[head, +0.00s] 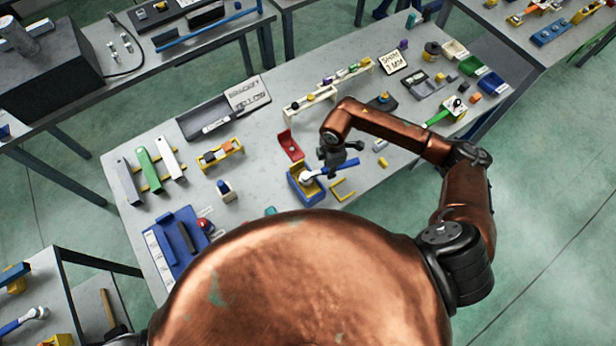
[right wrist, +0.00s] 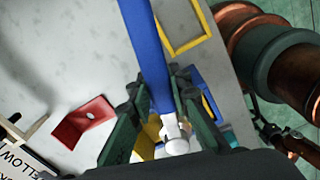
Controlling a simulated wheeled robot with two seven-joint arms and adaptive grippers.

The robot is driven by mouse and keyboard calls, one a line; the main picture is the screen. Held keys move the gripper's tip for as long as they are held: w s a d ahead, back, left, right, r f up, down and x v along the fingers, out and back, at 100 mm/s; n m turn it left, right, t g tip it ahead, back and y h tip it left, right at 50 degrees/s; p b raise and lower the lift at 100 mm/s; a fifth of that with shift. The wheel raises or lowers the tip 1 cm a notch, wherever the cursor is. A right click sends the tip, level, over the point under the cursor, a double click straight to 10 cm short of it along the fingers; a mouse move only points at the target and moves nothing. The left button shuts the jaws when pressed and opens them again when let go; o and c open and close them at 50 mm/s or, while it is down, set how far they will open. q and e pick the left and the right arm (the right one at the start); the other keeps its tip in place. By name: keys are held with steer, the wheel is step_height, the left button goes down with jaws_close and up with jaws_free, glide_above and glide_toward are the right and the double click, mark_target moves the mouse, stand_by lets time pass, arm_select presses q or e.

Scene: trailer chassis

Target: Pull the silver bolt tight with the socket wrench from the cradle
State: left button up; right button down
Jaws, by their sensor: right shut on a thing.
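The socket wrench has a blue handle (head: 345,166) and a silver head (head: 306,176). My right gripper (head: 334,160) is over the table and shut on the wrench. In the right wrist view the two fingers (right wrist: 160,112) close around the blue handle (right wrist: 146,45) just behind the silver head (right wrist: 175,138). In the head view the silver head lies over a blue box with a yellow inside (head: 300,194); whether it touches the box is unclear. I cannot make out the silver bolt for certain. No cradle is clearly identifiable. My left gripper does not show.
A yellow open frame (head: 343,190) lies right of the blue box. A red bracket (head: 290,146) stands behind it. Grey, green and white bars (head: 148,170) lie at the left. A blue tray (head: 175,243) is at the front left. Bare tabletop (head: 262,160) lies between.

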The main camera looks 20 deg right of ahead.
steer(key=shift+s+m, duration=0.3)
steer(key=shift+s+a+m+p, duration=0.1)
steer(key=shift+s+m+p, duration=0.6)
steer(key=shift+m+p, duration=0.35)
steer(key=shift+s+a+m+p, duration=0.2)
steer(key=shift+s+m+p, duration=0.45)
steer(key=shift+m+p, duration=0.15)
steer(key=shift+w+r+n, duration=0.1)
steer(key=shift+w+n, duration=0.1)
steer(key=shift+n, duration=0.05)
stand_by(0.6)
